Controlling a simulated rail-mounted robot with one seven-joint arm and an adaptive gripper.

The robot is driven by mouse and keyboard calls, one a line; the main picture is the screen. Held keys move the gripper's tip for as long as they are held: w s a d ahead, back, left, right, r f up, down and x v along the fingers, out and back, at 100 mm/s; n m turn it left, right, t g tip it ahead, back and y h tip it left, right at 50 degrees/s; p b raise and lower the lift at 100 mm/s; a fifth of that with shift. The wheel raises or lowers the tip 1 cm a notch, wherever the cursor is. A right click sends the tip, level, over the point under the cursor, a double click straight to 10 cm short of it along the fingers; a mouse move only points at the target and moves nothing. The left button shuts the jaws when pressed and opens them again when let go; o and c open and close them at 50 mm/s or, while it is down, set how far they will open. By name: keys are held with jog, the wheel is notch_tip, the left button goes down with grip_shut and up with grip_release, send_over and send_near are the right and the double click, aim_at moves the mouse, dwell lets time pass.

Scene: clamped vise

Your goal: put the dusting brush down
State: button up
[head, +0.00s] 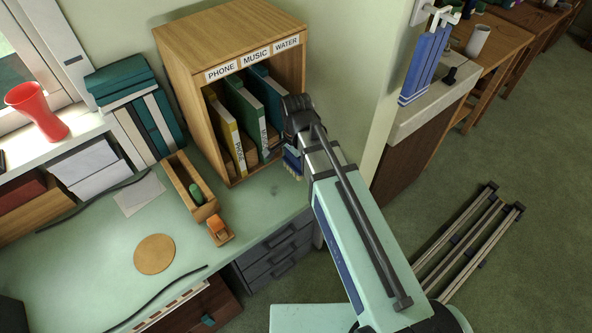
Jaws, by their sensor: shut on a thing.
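My arm reaches up from the lower right to the front right of the wooden binder cabinet. My gripper (296,143) is beyond the dark wrist joint, partly hidden behind my own arm. It is shut on the dusting brush (291,162), of which a small blue part with pale tan bristles shows below the wrist. The brush hangs over the green desk's (255,208) right end, near the cabinet's open front. The fingers and most of the brush are hidden. I cannot tell how high the brush is above the desk.
The cabinet (178,85) holds several binders. A long wooden box (181,176) with a green item, an orange-and-wood item (220,230), a round cork mat (154,254) and a paper sheet (139,194) lie on the desk. The desk is clear between the cabinet and its front edge.

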aim_at(296, 172)
jog(key=shift+f+p, duration=0.3)
jog(key=shift+f, duration=2.25)
jog(key=shift+f, duration=0.15)
jog(key=o, duration=0.9)
jog(key=shift+r+b, duration=1.15)
jog(key=shift+r, duration=5.05)
